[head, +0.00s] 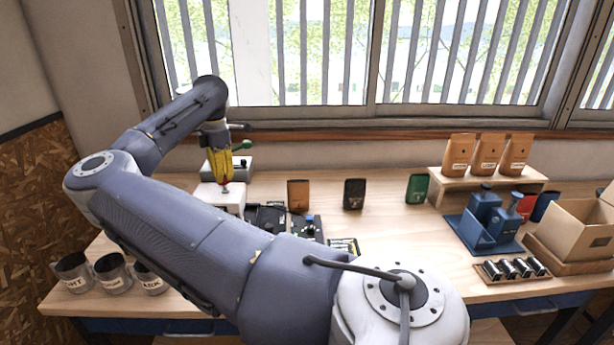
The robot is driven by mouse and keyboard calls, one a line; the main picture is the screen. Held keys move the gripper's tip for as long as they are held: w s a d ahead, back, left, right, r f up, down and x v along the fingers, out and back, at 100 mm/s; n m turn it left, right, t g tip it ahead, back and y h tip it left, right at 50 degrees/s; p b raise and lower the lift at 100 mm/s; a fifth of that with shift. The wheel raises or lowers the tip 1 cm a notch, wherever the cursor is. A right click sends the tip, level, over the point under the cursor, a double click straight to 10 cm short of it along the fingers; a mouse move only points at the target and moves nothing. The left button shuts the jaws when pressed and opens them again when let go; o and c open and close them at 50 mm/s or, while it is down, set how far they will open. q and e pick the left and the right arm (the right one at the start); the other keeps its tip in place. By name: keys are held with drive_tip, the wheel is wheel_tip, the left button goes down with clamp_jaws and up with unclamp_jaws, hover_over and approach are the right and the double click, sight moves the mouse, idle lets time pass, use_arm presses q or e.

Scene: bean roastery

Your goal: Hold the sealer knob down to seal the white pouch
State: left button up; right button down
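My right arm reaches across the front of the head view, and its yellow-fingered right gripper (222,180) points down at the left rear of the table. Its fingers look drawn together, with nothing visible between them. Just below the fingertips is a small red knob (225,189) above a white block-like body (221,196). At this size I cannot tell whether the tips touch the knob. The arm hides part of that body's front. I cannot make out the white pouch as a separate thing. My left gripper is not in view.
A grey device with a green knob (246,145) stands just behind the gripper. Orange (298,194), black (354,193) and green (417,188) pouches stand along the back. Labelled metal cups (73,273) stand front left. A blue tray (478,238) and open carton (575,230) are right.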

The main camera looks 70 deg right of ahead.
drive_tip(key=shift+f, duration=1.05)
drive_tip(key=shift+r, duration=0.1)
idle(1.2)
drive_tip(key=shift+r, duration=2.95)
